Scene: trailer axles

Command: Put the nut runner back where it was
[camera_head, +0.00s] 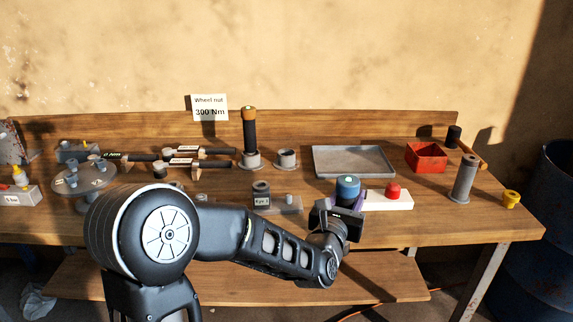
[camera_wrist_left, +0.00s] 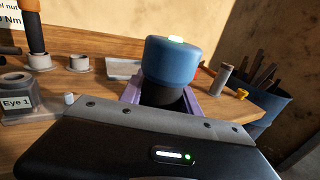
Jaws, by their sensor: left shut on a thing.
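My left gripper (camera_head: 342,212) is shut on a tool with a wide blue cap and a dark body, which I take for the nut runner (camera_head: 347,186). It stands upright between the purple fingers, over the front part of the bench. In the left wrist view the nut runner (camera_wrist_left: 173,62) shows its blue cap with a pale top; its lower end is hidden by my gripper. A similar tool with an orange cap (camera_head: 249,125) stands upright in a grey round holder (camera_head: 251,161). A second grey round holder (camera_head: 286,158) to its right is empty. My right gripper is not in view.
A grey tray (camera_head: 354,162) and a red box (camera_head: 426,157) are at the back right. A white block with a red button (camera_head: 393,191) is just right of my gripper. A block labelled Eye 1 (camera_head: 262,195) is left of it. A grey cylinder (camera_head: 465,178) stands further right.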

